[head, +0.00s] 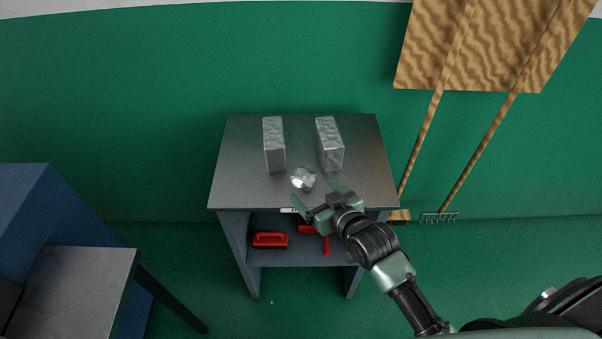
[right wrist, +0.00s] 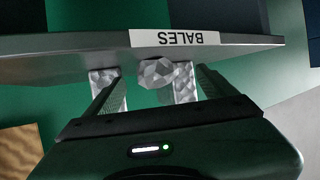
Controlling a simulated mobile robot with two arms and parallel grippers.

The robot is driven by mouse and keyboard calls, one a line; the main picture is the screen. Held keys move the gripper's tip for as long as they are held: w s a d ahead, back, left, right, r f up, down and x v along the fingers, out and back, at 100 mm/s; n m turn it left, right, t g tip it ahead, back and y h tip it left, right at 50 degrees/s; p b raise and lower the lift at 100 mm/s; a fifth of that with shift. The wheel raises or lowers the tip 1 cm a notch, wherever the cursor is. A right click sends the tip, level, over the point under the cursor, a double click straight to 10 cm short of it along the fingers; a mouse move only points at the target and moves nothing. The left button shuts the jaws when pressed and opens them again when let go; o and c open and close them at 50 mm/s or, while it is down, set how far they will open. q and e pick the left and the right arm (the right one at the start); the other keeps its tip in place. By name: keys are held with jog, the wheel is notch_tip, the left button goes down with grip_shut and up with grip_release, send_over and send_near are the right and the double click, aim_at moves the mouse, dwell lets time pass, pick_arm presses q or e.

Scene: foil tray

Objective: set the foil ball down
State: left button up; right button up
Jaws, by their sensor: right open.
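The foil ball (head: 303,179) is a crumpled, silvery lump on the grey table top (head: 245,165), close to its front edge. My right gripper (head: 315,194) is open at the front edge, its fingers spread and pointing toward the ball. In the right wrist view the foil ball (right wrist: 158,73) shows in the gap between the two fingers (right wrist: 161,70), with clear space on both sides. I see no finger touching it. My left gripper is not in view.
Two upright foil bales, left (head: 274,146) and right (head: 329,146), stand behind the ball with a gap between them. A "BALES" label (right wrist: 174,38) is on the table's front edge. Red brushes (head: 270,240) lie on the shelf below. A blue cabinet (head: 35,205) stands left.

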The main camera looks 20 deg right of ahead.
aim_at(309, 183)
jog(key=shift+w, duration=0.7)
jog(key=p+x, duration=0.1)
jog(key=x, duration=0.3)
jog(key=shift+w+d+f, duration=0.1)
jog(key=shift+w+f, duration=0.05)
jog(key=shift+c, duration=0.9)
jog(key=c, duration=1.3)
